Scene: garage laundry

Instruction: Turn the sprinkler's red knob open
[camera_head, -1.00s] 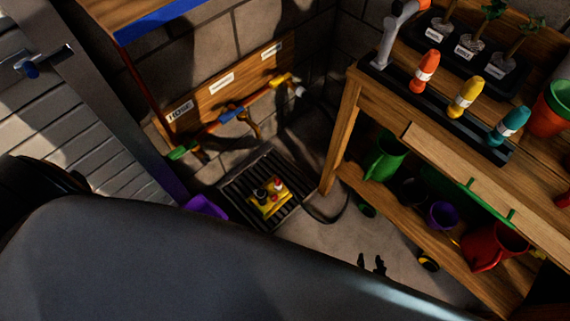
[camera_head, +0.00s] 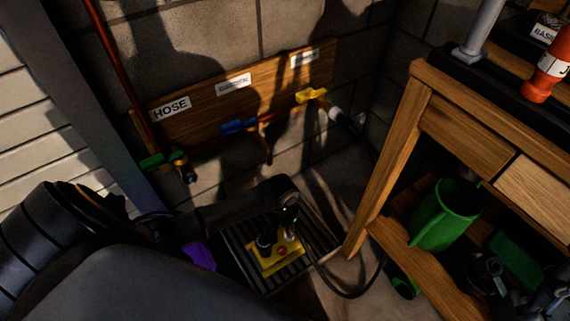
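A small yellow unit (camera_head: 262,268) sits on the black slatted grate on the floor. It carries a red knob (camera_head: 282,251) and a dark knob (camera_head: 264,242). My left arm reaches in from the left, and my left gripper (camera_head: 289,222) is just above and beside the red knob, seeming to point down. Its fingers are dark and small, so I cannot tell whether they are open or touch the unit. Dark metallic parts at the lower right edge look like my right gripper (camera_head: 548,295); its fingers are unclear.
On the wall, a pipe has green (camera_head: 160,160), blue (camera_head: 238,127) and yellow (camera_head: 311,95) handles under a labelled wooden board (camera_head: 205,105). A wooden bench (camera_head: 395,165) stands right, with a green watering can (camera_head: 445,215) below. A black hose (camera_head: 350,294) curves beside the grate.

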